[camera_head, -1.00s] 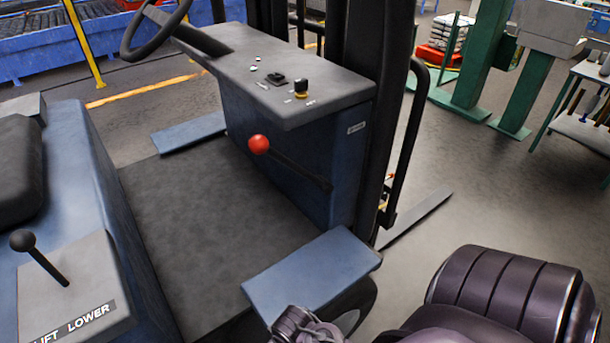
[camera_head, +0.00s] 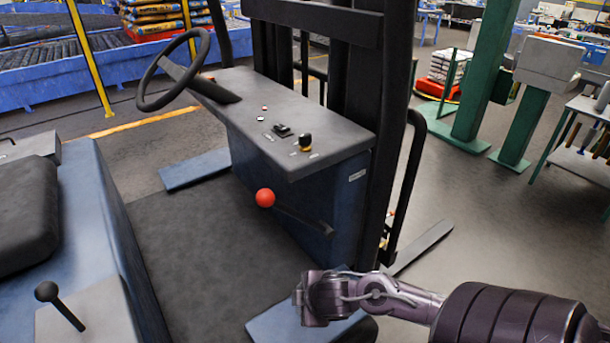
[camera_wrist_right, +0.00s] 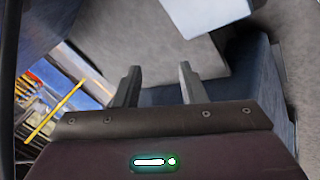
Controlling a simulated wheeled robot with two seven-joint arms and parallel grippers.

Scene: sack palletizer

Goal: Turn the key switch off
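The key switch (camera_head: 305,141), a black knob on a yellow base, stands on the right end of the forklift's grey console (camera_head: 347,110) in the head view. My right gripper (camera_head: 308,298) is in front of the console, lower and nearer, over the blue step, apart from the switch. In the right wrist view my right gripper (camera_wrist_right: 157,72) shows two fingers spread with nothing between them. A light grey surface and blue panels lie beyond the fingers. I cannot make out the switch in that view. My left gripper is not in view.
A red-knobbed lever (camera_head: 265,198) sticks out from the console's side. A steering wheel (camera_head: 172,70) is at the console's left, and the black mast (camera_head: 385,120) rises behind its right end. A black-knobbed lever (camera_head: 47,291) is at lower left.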

